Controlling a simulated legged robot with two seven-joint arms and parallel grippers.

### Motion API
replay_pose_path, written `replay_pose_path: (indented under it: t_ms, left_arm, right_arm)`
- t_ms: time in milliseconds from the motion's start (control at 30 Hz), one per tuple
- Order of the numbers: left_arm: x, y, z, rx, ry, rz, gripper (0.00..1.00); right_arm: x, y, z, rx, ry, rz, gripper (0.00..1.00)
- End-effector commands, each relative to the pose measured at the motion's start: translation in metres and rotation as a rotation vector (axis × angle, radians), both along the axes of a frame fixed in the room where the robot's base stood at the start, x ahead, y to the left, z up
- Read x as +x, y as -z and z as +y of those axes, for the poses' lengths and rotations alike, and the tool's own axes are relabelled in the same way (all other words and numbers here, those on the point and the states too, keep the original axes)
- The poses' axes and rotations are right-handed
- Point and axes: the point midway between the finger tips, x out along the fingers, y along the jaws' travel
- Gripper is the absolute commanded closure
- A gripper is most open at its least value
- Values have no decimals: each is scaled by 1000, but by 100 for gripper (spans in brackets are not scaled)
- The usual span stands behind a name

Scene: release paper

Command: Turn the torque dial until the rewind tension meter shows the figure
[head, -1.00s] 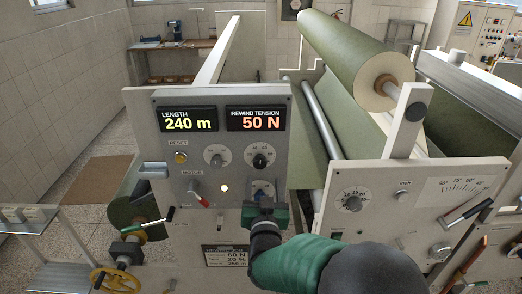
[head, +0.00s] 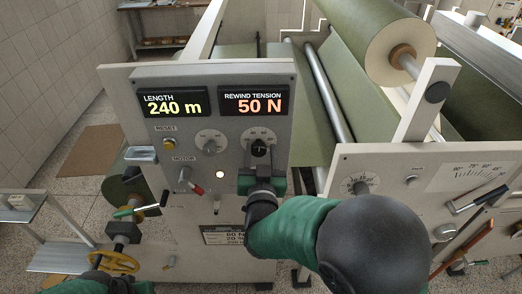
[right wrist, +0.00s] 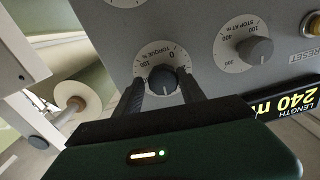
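The torque dial (head: 260,148) is a dark knob on a white scale on the grey panel. It also shows in the right wrist view (right wrist: 162,79), with its white mark near the right end of the scale. My right gripper (right wrist: 162,90) is open, one finger on each side of the knob, with small gaps visible. In the head view it covers the panel just below the dial. The rewind tension meter (head: 254,101) reads 50 N. A figure card (head: 222,236) low on the panel is partly hidden by my right arm. Part of my left arm shows at the bottom left; its fingers are unclear.
The length display (head: 173,103) reads 240 m. The stop dial (head: 209,142), reset button (head: 169,143) and red motor switch (head: 195,188) sit left of the torque dial. A yellow handwheel (head: 115,263) is at lower left. A paper roll (head: 395,45) is behind at right.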

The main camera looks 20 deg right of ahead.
Motion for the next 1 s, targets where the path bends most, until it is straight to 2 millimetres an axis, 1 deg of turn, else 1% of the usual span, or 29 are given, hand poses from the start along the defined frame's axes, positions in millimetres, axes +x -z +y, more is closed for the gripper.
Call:
replay_pose_path:
  t_ms: [33, 300, 333, 400, 467, 600, 733, 833, 1000]
  left_arm:
    - [0, 0, 0, 0, 0, 0, 64]
    - [0, 0, 0, 0, 0, 0, 64]
    - [0, 0, 0, 0, 0, 0, 64]
    - [0, 1, 0, 0, 0, 0, 64]
    - [0, 7, 0, 0, 0, 0, 64]
    - [0, 35, 0, 0, 0, 0, 64]
    - [0, 55, 0, 0, 0, 0, 64]
    - [0, 60, 0, 0, 0, 0, 64]
    - [0, 57, 0, 0, 0, 0, 64]
  right_arm:
    - [1, 1, 0, -1, 1, 1, 62]
    - [2, 2, 0, 0, -1, 3, 97]
    - [2, 2, 0, 1, -1, 3, 100]
    - [2, 2, 0, 3, -2, 2, 100]
    - [2, 4, 0, 25, -1, -5, 100]
    - [2, 10, -1, 169, -1, -50, 100]
    - [2, 8, -1, 321, -1, -95, 100]
    - [2, 5, -1, 388, -1, -111, 100]
    - [2, 2, 0, 406, -3, -112, 100]
